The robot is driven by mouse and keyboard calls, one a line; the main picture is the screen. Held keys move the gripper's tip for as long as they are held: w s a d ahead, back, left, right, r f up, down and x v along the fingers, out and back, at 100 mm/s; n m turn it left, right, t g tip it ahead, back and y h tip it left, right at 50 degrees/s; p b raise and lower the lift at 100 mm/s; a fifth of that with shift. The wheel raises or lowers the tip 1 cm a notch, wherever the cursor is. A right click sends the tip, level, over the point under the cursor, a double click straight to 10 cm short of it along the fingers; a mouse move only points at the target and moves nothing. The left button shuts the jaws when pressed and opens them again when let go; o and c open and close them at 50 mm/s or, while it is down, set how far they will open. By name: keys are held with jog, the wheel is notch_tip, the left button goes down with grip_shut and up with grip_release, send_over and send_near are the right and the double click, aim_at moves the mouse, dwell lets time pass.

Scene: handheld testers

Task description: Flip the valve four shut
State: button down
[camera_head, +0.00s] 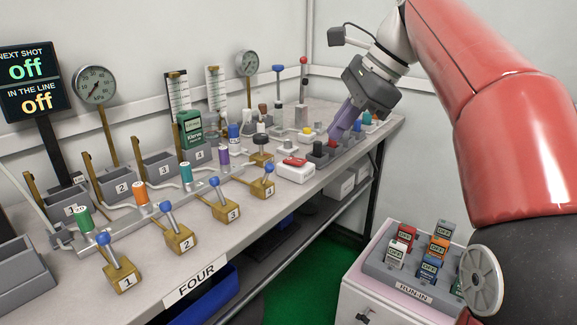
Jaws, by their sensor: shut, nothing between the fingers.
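A row of brass valve blocks with blue-ball levers runs along the bench front. The fourth block (262,189) is at the far end of the row, and its number is too small to read surely. Its blue-ball lever (269,169) stands up from the block; whether that means open or shut I cannot tell. Nearer are valve 3 (228,211), valve 2 (181,239) and valve 1 (123,279). My gripper (337,132) has purple fingers, shut and empty. It points down over the bench's far right part, apart from the fourth valve.
Below my gripper is a grey rack (335,154) with coloured buttons. A white box with a red top (296,168) lies between it and the valves. Gauges and a display reading "off" twice (33,80) stand behind. A run-in tray (410,275) of testers is at lower right.

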aim_at(267, 174)
jog(key=shift+w+r, duration=0.15)
jog(key=a+f+b, duration=0.1)
jog(key=a+f, duration=0.1)
jog(key=a+f+b, duration=0.1)
jog(key=a+f, duration=0.2)
jog(key=w+a+f+b, duration=0.1)
jog(key=a+f+b, duration=0.1)
jog(key=f, duration=0.1)
jog(key=shift+w+a, duration=0.1)
jog(key=shift+a, duration=0.3)
jog(key=shift+a+r, duration=0.15)
jog(key=shift+a, duration=0.35)
jog(key=shift+r+p, duration=0.15)
jog(key=shift+p, duration=0.15)
jog(key=shift+a+r+p, duration=0.1)
jog(key=shift+r+p, duration=0.05)
jog(key=shift+p, duration=0.3)
